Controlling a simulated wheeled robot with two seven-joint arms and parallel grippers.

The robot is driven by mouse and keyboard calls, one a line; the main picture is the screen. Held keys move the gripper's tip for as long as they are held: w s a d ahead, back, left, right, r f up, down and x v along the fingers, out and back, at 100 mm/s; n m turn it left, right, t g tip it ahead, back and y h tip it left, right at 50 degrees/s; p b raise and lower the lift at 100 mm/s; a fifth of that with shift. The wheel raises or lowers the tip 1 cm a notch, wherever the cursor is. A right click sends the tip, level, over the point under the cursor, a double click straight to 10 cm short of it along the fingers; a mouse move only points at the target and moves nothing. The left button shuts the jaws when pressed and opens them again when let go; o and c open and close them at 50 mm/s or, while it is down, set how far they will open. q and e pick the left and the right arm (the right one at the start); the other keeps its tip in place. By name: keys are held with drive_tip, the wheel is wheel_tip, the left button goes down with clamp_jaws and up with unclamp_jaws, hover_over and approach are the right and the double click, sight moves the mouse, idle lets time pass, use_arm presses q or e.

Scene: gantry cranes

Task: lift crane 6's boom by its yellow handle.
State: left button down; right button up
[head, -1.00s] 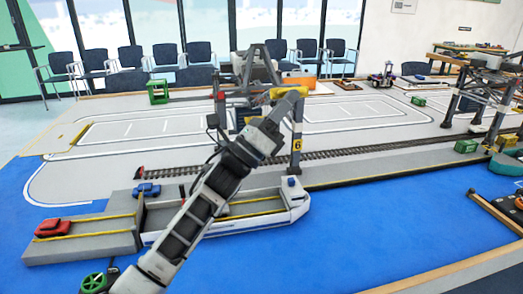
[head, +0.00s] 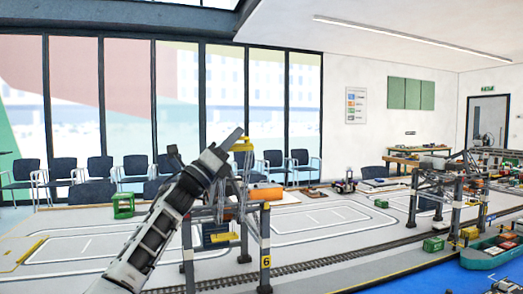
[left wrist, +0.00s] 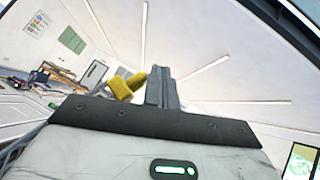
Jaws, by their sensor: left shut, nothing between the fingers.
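Crane 6 (head: 265,250), a grey gantry with a yellow number plate, stands low in the middle of the head view. Its yellow handle (head: 242,146) is high above the frame, and grey boom struts (head: 241,178) run steeply down from it. My left gripper (head: 233,138) is shut and empty, its fingertips right by the handle. In the left wrist view the yellow handle (left wrist: 126,86) lies just left of the closed fingers (left wrist: 161,86); I cannot tell whether they touch. My left arm covers part of the crane's left side. My right gripper is not in view.
A second gantry crane (head: 437,200) stands to the right, near a teal boat (head: 490,255). An orange box (head: 265,194) is behind crane 6, and a green frame (head: 123,205) is at the left. Railway track (head: 335,262) passes by the crane's feet.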

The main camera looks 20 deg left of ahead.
use_arm(q)
drive_tip(key=shift+w+a+r, duration=0.25)
drive_tip(key=shift+w+a, duration=0.1)
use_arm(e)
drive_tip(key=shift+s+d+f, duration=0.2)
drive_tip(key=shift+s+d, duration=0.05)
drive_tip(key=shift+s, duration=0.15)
